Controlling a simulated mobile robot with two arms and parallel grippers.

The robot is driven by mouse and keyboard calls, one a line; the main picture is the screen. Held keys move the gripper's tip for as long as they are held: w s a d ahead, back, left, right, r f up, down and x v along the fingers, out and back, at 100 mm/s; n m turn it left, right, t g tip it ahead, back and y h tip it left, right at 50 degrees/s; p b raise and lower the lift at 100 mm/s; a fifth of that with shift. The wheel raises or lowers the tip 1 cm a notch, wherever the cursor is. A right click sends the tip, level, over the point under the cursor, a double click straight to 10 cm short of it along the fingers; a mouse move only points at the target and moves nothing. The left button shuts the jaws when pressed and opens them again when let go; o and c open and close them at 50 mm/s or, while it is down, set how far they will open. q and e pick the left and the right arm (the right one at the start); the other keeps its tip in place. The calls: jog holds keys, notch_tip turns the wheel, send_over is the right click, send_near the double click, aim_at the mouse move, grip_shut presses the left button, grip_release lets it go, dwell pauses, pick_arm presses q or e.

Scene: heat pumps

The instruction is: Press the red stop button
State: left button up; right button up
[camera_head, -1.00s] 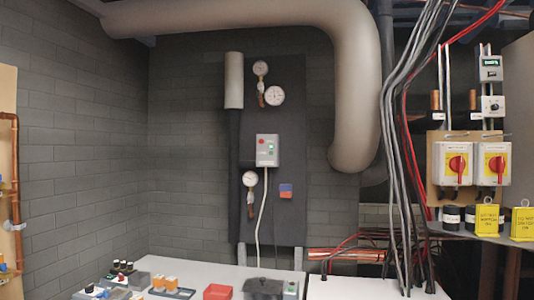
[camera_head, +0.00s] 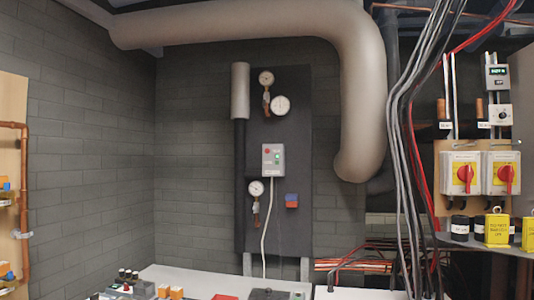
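The red stop button (camera_head: 267,151) is a small red dot at the upper left of a grey control box (camera_head: 273,160). The box is mounted on a dark upright panel (camera_head: 290,225) against the brick wall. A small green spot shows to the right of the red button on the box face. A white cable (camera_head: 265,225) runs down from the box. Neither of my grippers is in the view.
Gauges (camera_head: 280,105) sit above and below the box. A white table (camera_head: 205,277) with small parts stands in front of the panel. Hanging cables (camera_head: 401,150) and red rotary switches (camera_head: 465,178) are to the right. A thick pipe (camera_head: 250,25) runs overhead.

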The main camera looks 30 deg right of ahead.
grip_shut()
dwell(1.4)
